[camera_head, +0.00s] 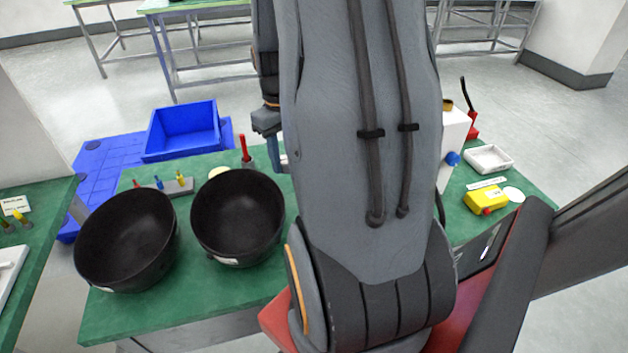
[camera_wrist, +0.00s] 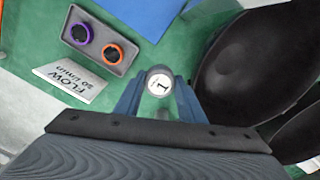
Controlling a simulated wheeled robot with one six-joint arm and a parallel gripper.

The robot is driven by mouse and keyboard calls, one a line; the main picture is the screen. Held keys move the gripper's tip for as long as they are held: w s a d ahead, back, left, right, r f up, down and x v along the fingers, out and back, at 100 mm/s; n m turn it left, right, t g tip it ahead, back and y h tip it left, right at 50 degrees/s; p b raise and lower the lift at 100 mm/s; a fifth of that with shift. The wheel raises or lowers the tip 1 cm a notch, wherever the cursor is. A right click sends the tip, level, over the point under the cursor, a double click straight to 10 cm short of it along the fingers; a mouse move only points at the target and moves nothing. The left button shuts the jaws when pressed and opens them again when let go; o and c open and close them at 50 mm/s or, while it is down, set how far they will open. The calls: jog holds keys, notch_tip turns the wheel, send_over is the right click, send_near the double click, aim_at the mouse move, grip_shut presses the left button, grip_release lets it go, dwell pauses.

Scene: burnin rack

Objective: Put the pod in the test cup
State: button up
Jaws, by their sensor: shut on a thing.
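In the wrist view, my gripper (camera_wrist: 157,92) is shut on the pod (camera_wrist: 160,82), a small round piece with a pale top bearing a dark mark. It is held between the two blue-grey fingers. A grey block (camera_wrist: 72,59) with a purple-ringed cup (camera_wrist: 81,33) and an orange-ringed cup (camera_wrist: 112,54) lies to the upper left, apart from the pod. I cannot tell whether either is the test cup. In the head view, my arm covers much of the bench, and only part of my gripper (camera_head: 275,153) shows at its left side.
Two large black bowls, one at left (camera_head: 125,240) and one at right (camera_head: 238,217), stand on the green bench. A card reading "FLOW 20 l/min" (camera_wrist: 70,80) stands by the block. A blue bin (camera_head: 183,130) is behind. A yellow box (camera_head: 485,199) and white tray (camera_head: 488,159) are right.

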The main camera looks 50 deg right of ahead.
aim_at(289, 196)
jog(key=shift+f, duration=0.25)
jog(key=shift+d+f+p, duration=0.1)
jog(key=shift+f+p, duration=0.8)
jog(key=shift+f, duration=3.9)
jog(key=shift+f, duration=0.1)
jog(key=o, duration=1)
jog(key=shift+o, duration=0.2)
